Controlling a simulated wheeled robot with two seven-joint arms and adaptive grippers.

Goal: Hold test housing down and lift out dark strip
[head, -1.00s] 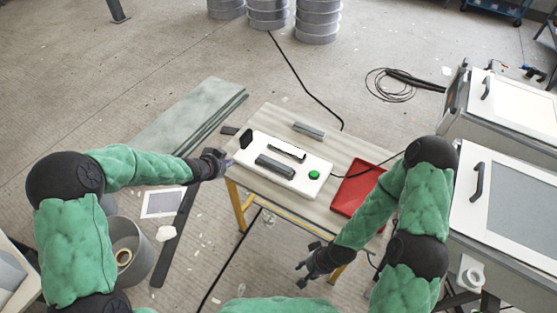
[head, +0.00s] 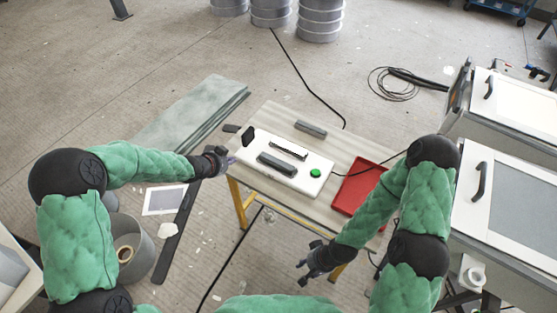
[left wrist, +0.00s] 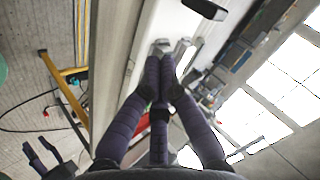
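The test housing is a long white block (head: 310,184) lying flat on the small table, with a round green button (head: 315,173) at its right end and a black part at its left end. A dark grey strip (head: 277,165) lies along its front side, and a narrow dark slot (head: 288,150) runs behind it. My left gripper (head: 230,160) is beside the housing's left end; I cannot tell whether it touches. In the left wrist view its purple fingers (left wrist: 170,48) converge with tips close together, nothing seen between them. My right gripper (head: 303,275) is empty, fingers apart, in front of the table.
A grey bar (head: 310,129) lies on the table (head: 275,118) behind the housing. A red tray (head: 362,188) is at the right, and a black cable runs to the housing. White-topped cabinets (head: 510,205) stand further right. A grey bin (head: 135,245) stands at the lower left.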

